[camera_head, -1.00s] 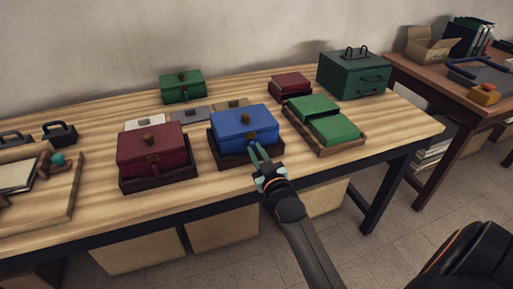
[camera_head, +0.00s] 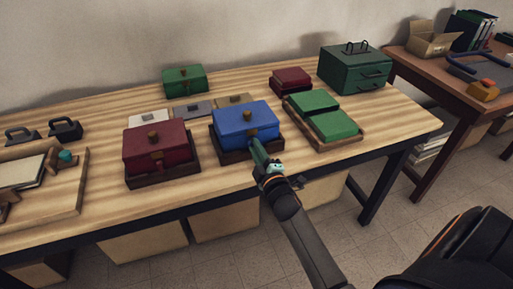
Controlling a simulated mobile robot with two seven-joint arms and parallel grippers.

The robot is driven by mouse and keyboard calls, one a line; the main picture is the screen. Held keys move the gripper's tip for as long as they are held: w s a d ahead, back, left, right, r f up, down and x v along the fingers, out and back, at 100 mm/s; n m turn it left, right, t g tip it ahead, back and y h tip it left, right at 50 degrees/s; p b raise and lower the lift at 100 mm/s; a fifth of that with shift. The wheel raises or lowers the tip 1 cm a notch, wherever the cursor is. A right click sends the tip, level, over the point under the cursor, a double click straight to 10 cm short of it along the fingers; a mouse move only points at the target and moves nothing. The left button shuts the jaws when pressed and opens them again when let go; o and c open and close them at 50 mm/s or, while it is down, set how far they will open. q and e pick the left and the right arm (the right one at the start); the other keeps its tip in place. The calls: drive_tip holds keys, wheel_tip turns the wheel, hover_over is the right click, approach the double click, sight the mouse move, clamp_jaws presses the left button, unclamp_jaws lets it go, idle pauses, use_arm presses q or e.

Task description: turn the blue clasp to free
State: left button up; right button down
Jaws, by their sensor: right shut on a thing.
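My right gripper (camera_head: 257,149) reaches up from the lower right and is shut on the clasp. I cannot tell which way the clasp is turned. My left gripper is not in view.
A dark red box (camera_head: 153,145) in its own tray stands just left. Two green pads in a wooden tray (camera_head: 350,139) lie just right. A green box (camera_head: 184,80) and a green drawer case (camera_head: 353,70) stand behind. Table is clear in front.

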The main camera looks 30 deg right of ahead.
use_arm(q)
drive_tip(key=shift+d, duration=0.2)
use_arm(e)
drive_tip(key=shift+f+n, duration=0.1)
drive_tip(key=shift+n, duration=2.2)
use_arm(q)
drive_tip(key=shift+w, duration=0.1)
use_arm(e)
drive_tip(key=c, duration=0.8)
unclamp_jaws()
drive_tip(key=shift+c, duration=0.2)
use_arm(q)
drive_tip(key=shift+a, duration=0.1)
use_arm(e)
drive_tip(key=shift+s, duration=0.1)
